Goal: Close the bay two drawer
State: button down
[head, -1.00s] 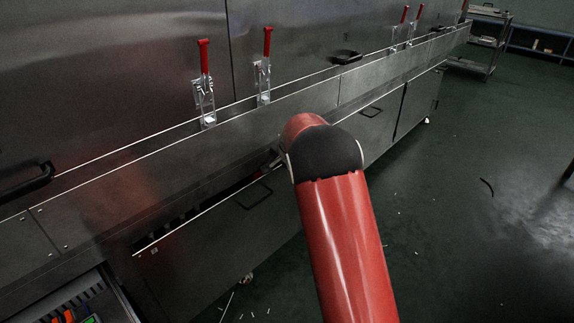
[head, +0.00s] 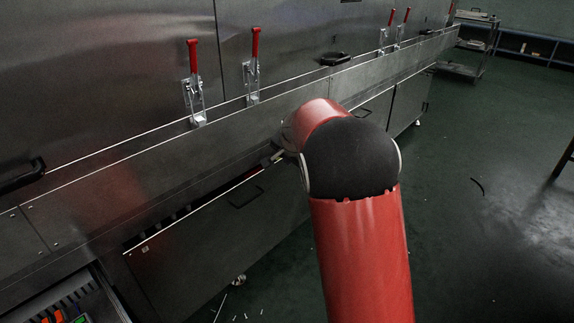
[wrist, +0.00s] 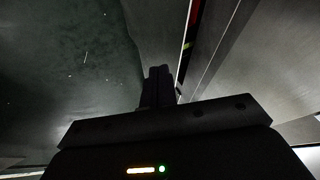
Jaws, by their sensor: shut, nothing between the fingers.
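The drawer (head: 205,232) with a dark bar handle stands a little open below the long steel ledge. A dark gap shows behind its bright top edge in the head view. I take it for the bay two drawer, but I can read no label. In the wrist view, the drawer front (wrist: 160,32) runs ahead of my gripper, with red and yellow bits in the gap beside it. My gripper (wrist: 158,72) is shut and empty, with its fingertips at or close to the drawer front; I cannot tell if they touch. My arm hides most of the gripper in the head view.
The steel ledge (head: 150,160) with red-handled clamps (head: 194,75) runs above the drawer. Another handled front (head: 372,122) lies farther along. A shelf cart (head: 470,45) stands at the back. The green floor (head: 460,130) at right is mostly clear.

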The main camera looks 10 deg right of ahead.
jog(key=s+a+f+m+y+b, duration=0.1)
jog(key=s+a+f+y+b, duration=0.2)
jog(key=s+a+y+b, duration=0.6)
jog(key=h+p, duration=0.2)
jog(key=h, duration=0.1)
send_near(229, 198)
jog(key=x, duration=0.3)
jog(key=f+x, duration=0.1)
jog(key=x, duration=0.1)
jog(key=shift+s+f, duration=0.15)
jog(key=shift+s, duration=0.05)
jog(key=shift+w+a+f, duration=0.1)
jog(key=shift+w+a, duration=0.15)
jog(key=shift+w, duration=0.15)
jog(key=shift+w+a+p, duration=0.2)
jog(key=shift+w+p, duration=0.05)
jog(key=shift+p, duration=0.15)
jog(key=w+a+p, duration=0.1)
jog(key=w+a, duration=0.1)
jog(key=w, duration=0.1)
jog(key=shift+w+a+p, duration=0.15)
jog(key=shift+a+p, duration=0.05)
jog(key=shift+p, duration=0.2)
